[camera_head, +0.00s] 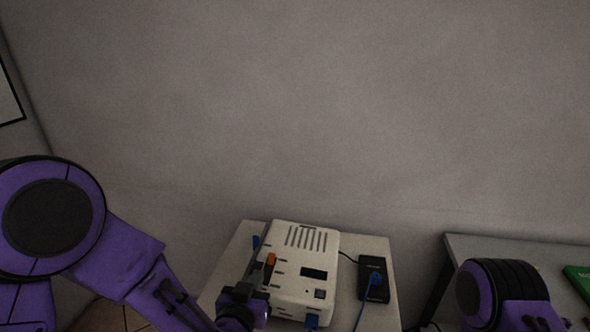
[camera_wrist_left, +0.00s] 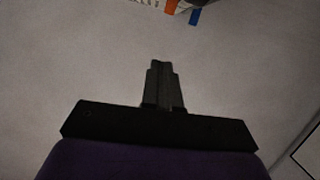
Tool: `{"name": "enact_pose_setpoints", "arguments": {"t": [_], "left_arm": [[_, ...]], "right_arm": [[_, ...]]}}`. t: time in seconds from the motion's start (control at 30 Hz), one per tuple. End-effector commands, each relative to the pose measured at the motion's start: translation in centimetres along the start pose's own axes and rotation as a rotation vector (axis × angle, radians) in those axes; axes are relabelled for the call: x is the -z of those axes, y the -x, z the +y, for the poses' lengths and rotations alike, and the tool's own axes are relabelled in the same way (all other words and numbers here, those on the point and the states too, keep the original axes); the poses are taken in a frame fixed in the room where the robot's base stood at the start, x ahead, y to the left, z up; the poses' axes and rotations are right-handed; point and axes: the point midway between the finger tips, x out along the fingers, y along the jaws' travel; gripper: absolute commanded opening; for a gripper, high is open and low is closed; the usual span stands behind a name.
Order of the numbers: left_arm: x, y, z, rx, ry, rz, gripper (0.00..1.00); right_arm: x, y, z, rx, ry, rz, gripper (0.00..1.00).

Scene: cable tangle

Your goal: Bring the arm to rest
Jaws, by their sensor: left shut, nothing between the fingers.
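My left arm (camera_head: 130,260) comes in from the left in the head view. Its gripper (camera_head: 262,258) is at the left side of a white box-shaped device (camera_head: 316,245). In the left wrist view the gripper (camera_wrist_left: 162,70) has its fingers together with nothing between them, against a plain grey surface. My right arm (camera_head: 505,290) shows at the lower right of the head view; its gripper is out of the picture.
The white device and a black power box (camera_head: 373,266) with a blue plug (camera_head: 375,278) and cable are on a light table (camera_head: 345,318). A second, grey table (camera_head: 500,247) at the right holds a green thing (camera_head: 580,279). The wall behind is bare.

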Motion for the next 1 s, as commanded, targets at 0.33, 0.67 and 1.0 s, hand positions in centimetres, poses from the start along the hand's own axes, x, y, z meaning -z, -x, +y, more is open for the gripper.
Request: {"name": "enact_pose_setpoints", "arguments": {"t": [0.33,0.67,1.0], "left_arm": [[-24.4,8.6,-11.1,0.387,0.470,-0.543,0.00],[-38.1,21.7,-15.9,0.633,0.422,-0.892,0.00],[-38.5,22.3,-15.7,0.634,0.419,-0.910,0.00]], "right_arm": [[-1.2,-3.0,-0.3,0.000,0.000,0.000,0.47],[-2.1,-5.1,-0.5,0.000,0.000,0.000,0.47],[-2.1,-5.0,-0.5,0.000,0.000,0.000,0.47]]}}
